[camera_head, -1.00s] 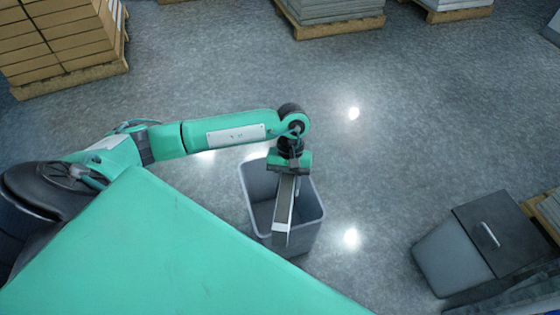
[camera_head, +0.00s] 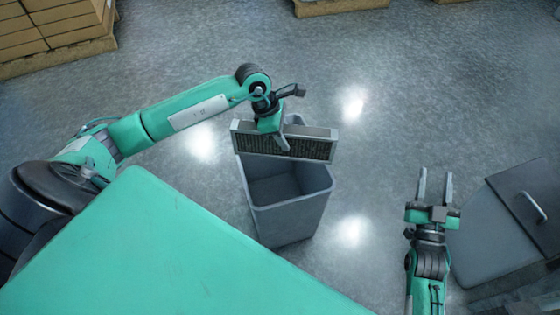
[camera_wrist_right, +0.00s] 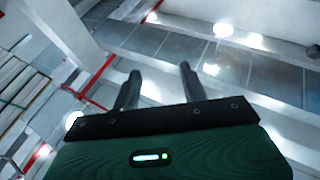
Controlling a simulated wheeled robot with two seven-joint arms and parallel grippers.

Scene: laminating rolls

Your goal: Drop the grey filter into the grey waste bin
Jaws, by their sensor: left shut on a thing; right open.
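The grey filter (camera_head: 310,147) is a flat framed panel with a dark grid face, seen in the head view. My left gripper (camera_head: 283,143) is shut on its long upper side and holds it above the back rim of the grey waste bin (camera_head: 290,212). The bin stands open on the floor and looks empty in the part that shows. The filter hides part of its back rim. My right gripper (camera_head: 435,178) is open and empty, to the right of the bin. Its two fingers also show in the right wrist view (camera_wrist_right: 160,88), with nothing between them.
A dark grey lidded container (camera_head: 505,225) with a handle stands at the right, close to my right gripper. Stacked boxes on a pallet (camera_head: 55,30) are at the back left. Another pallet (camera_head: 340,6) is at the back edge. The floor between is clear.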

